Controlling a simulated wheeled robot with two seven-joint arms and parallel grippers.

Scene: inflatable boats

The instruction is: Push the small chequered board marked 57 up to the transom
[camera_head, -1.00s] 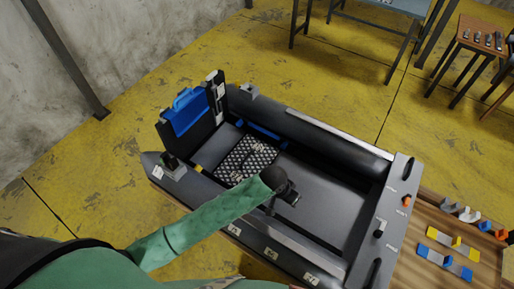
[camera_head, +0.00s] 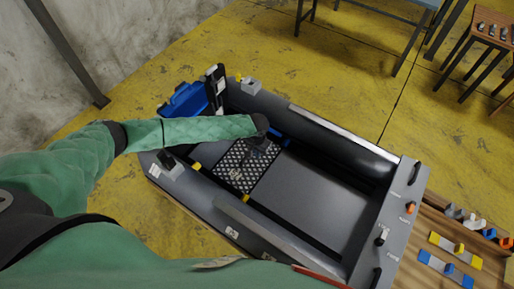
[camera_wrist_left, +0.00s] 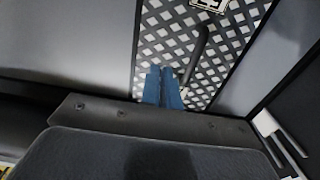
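The chequered black-and-white board (camera_head: 236,172) lies flat on the boat floor, toward the transom end. In the left wrist view the board (camera_wrist_left: 160,45) carries a white label at the top, cut off by the frame; I cannot read it. A dark bar-shaped handle (camera_wrist_left: 200,50) stands on the board. My left gripper (camera_head: 262,143) is over the board's upper right part. Its blue fingers (camera_wrist_left: 163,88) are together beside the handle, with nothing visible between them. The dark transom (camera_head: 217,88) stands at the boat's left end, partly behind my left arm. My right gripper is out of view.
The grey boat's side tubes (camera_head: 310,128) flank the floor. Open grey floor (camera_head: 305,195) lies right of the board. A blue part (camera_head: 184,102) is at the transom. A wooden table (camera_head: 440,225) with small coloured parts stands at right.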

